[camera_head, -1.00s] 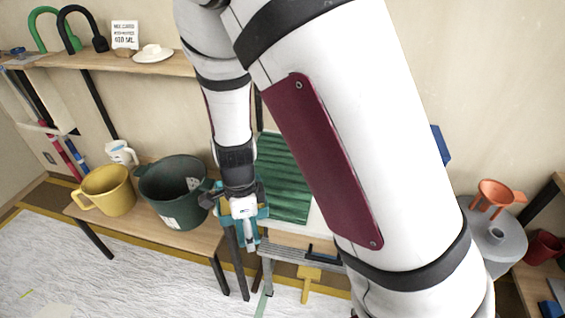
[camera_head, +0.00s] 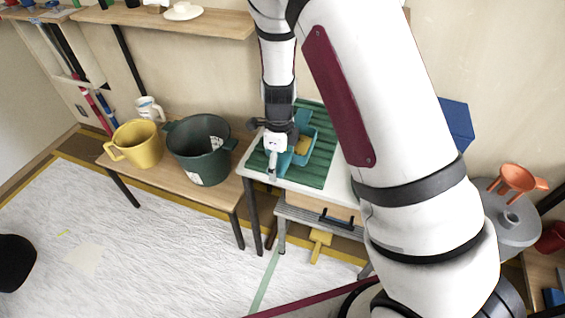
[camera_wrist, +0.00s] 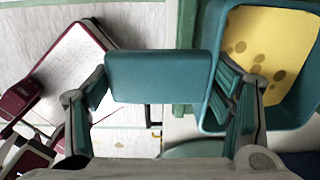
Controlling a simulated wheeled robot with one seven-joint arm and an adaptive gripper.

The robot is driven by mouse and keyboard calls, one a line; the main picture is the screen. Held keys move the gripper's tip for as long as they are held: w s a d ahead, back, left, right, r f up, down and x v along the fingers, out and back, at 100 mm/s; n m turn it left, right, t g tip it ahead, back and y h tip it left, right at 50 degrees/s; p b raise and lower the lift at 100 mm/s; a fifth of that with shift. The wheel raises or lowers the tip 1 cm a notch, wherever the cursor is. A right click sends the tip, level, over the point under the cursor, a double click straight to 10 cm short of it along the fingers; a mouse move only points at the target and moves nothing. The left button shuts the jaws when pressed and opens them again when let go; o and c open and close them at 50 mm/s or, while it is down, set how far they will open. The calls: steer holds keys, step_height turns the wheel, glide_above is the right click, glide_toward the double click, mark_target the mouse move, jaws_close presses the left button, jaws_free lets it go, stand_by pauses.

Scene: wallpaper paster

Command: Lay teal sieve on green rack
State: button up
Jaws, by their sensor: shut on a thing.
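The teal sieve (camera_head: 322,143) is a small teal tub with a yellow patch inside. In the wrist view its tub (camera_wrist: 213,112) is at the right, with a yellow holed bottom. My gripper (camera_head: 274,156) is shut on a flat teal part of the sieve, likely its handle, which spans between the fingers in the wrist view (camera_wrist: 158,77). The green rack (camera_head: 313,178) is a ribbed green panel on a white table top. The sieve appears over the rack in the head view; whether it touches is unclear. My arm hides the rack's right side.
A dark green bucket (camera_head: 197,163) and a yellow mug (camera_head: 140,150) stand on the wooden bench left of the white table (camera_head: 254,172). A blue box (camera_head: 457,122) is right of my arm. An orange strainer (camera_head: 517,178) is at the far right. A wall shelf (camera_head: 215,25) runs above.

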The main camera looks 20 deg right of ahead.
steer(key=shift+w+d+f, duration=0.1)
steer(key=shift+w+d, duration=0.3)
steer(key=shift+w, duration=0.2)
steer(key=shift+w+d+f, duration=0.1)
steer(key=shift+w+d, duration=0.25)
steer(key=shift+w, duration=0.2)
steer(key=shift+f, duration=1.65)
steer(key=shift+f, duration=0.15)
steer(key=o, duration=1.4)
steer(key=shift+o, duration=0.2)
